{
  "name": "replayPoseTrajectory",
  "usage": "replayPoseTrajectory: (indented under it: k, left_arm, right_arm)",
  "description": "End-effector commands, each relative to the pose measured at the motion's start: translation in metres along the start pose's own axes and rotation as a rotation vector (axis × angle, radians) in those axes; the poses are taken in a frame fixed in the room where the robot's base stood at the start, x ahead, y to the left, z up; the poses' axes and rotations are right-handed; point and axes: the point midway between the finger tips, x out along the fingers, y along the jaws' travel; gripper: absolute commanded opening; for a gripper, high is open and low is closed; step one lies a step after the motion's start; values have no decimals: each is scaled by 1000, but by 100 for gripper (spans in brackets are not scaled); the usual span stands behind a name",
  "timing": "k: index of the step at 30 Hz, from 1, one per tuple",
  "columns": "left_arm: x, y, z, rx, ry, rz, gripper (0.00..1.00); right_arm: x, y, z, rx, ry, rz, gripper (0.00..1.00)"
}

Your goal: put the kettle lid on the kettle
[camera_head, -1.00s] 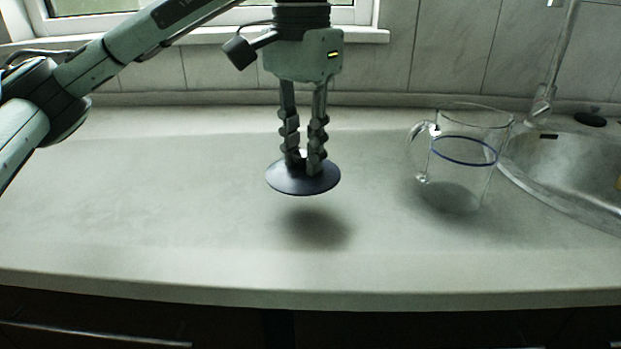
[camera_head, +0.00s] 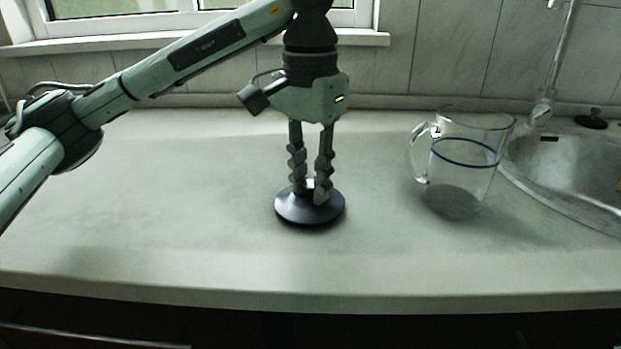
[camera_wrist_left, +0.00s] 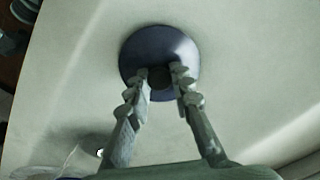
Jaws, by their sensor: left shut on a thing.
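The lid is a dark blue, shallow round disc (camera_head: 309,211) with a small dark knob. My left gripper (camera_head: 309,193) points straight down with its fingers on either side of the knob and is shut on it. The lid is level, at or just above the counter. In the left wrist view the lid (camera_wrist_left: 184,49) sits at the fingertips (camera_wrist_left: 160,75). A clear glass jug-like vessel (camera_head: 463,160) with a handle on its left and a blue ring stands upright and open to the right, apart from the lid. I see no other kettle. My right gripper is not in view.
The pale counter (camera_head: 150,200) is clear on the left and in front. A metal sink (camera_head: 570,170) with a tap (camera_head: 545,100) lies right of the glass vessel. A small dark knobbed thing (camera_head: 591,119) sits behind the sink. A tiled wall and window close the back.

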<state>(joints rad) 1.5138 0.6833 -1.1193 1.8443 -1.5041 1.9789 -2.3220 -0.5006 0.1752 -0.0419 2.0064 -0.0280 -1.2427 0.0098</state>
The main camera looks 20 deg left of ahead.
Motion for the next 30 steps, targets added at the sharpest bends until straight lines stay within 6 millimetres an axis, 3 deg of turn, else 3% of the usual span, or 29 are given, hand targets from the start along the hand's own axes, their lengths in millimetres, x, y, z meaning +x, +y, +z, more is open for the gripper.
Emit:
replayPoseTrajectory:
  k: [1, 6, 17, 20, 24, 30]
  left_arm:
    - [0, 0, 0, 0, 0, 0, 24]
    - [0, 0, 0, 0, -1, 0, 42]
    - [-4, 0, 0, 0, 0, 0, 42]
    - [-16, 0, -1, -1, 2, 0, 42]
    - [-49, 0, -1, -2, 5, -2, 42]
    - [-92, 0, -1, -1, 4, -2, 42]
  right_arm:
    - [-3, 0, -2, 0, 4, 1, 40]
    - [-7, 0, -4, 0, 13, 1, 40]
    - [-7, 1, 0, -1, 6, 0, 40]
    - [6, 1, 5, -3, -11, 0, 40]
    - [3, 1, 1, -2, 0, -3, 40]
    - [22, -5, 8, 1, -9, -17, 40]
